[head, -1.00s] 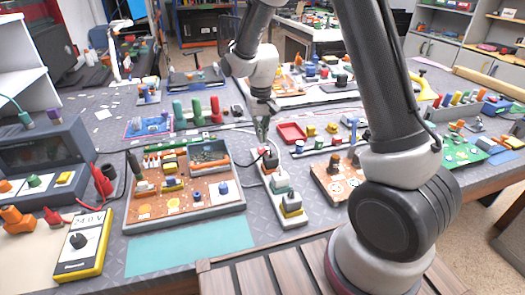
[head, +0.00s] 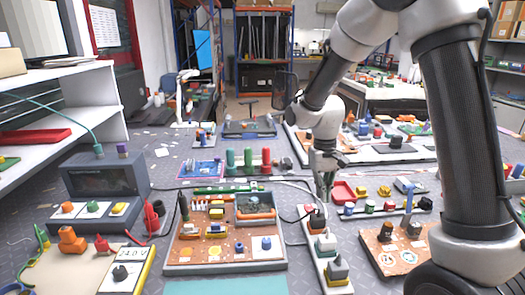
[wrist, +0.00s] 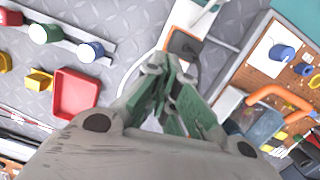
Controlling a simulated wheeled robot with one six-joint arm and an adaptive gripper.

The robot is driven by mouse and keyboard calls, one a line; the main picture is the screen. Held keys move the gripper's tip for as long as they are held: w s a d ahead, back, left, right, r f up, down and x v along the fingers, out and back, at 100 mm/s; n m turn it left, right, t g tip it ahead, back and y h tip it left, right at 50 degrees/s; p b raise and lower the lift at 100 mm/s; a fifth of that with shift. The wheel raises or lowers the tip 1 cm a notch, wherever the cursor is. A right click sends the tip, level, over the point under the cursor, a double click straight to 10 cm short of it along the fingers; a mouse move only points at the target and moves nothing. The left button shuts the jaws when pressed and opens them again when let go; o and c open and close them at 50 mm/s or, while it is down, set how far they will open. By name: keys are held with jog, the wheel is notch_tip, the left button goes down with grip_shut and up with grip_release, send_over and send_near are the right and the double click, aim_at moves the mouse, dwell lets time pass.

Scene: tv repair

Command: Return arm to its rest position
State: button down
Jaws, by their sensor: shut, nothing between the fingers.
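My gripper (head: 325,186) hangs over the workbench in the head view, fingers pointing down, above the far end of a white power strip (head: 319,252) with several plugs. In the wrist view my gripper (wrist: 168,85) has its green-grey fingers together and holds nothing. The strip's end and a dark plug (wrist: 184,44) show just beyond the fingertips. I cannot tell whether the fingertips touch anything. My arm rises at the right of the head view and covers part of the bench's right side.
A circuit board in a grey tray (head: 226,268) lies left of the strip. A red tray (head: 343,192) and an orange-brown board (head: 388,262) lie right of it. A grey instrument (head: 104,188) and a yellow-edged meter (head: 127,272) stand at the left. Screwdrivers stand behind.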

jog(key=s+d+r+t, duration=0.2)
jog(key=s+d+r, duration=0.2)
jog(key=s+r, duration=0.2)
jog(key=s+d+r+m+t, duration=0.1)
jog(key=s+d+r+t, duration=0.1)
jog(key=s+d+r, duration=0.2)
jog(key=s+d+r+t, duration=0.2)
jog(key=s+d+r, duration=0.2)
jog(key=s+r, duration=0.5)
jog(key=s, duration=0.3)
jog(key=shift+d+m, duration=0.3)
jog(key=shift+d, duration=0.1)
